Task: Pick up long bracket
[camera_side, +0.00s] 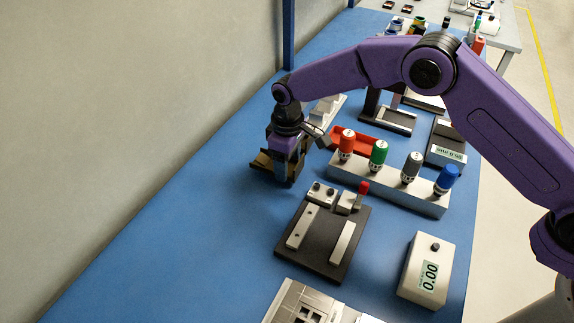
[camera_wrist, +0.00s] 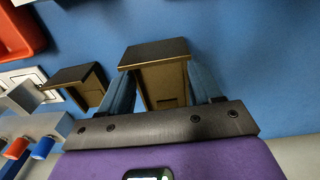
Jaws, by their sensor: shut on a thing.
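The long bracket is a dark-topped, brass-coloured angled piece (camera_wrist: 165,82) between my two blue fingers in the wrist view. My gripper (camera_wrist: 165,74) is shut on its sides. In the side view my gripper (camera_side: 286,172) points down at the blue table near the wall, with dark and brass bracket parts (camera_side: 262,161) showing beside it. The fingers partly hide the held piece there, and I cannot tell whether it touches the table. A second, smaller-looking bracket (camera_wrist: 78,82) lies apart to the left in the wrist view.
A silver marker rack (camera_side: 390,186) with several coloured markers and a red bin (camera_side: 365,143) stand to the right. A dark fixture plate (camera_side: 322,245) and a white meter box (camera_side: 427,270) are nearer the front. The blue table (camera_side: 190,240) is clear at the front left.

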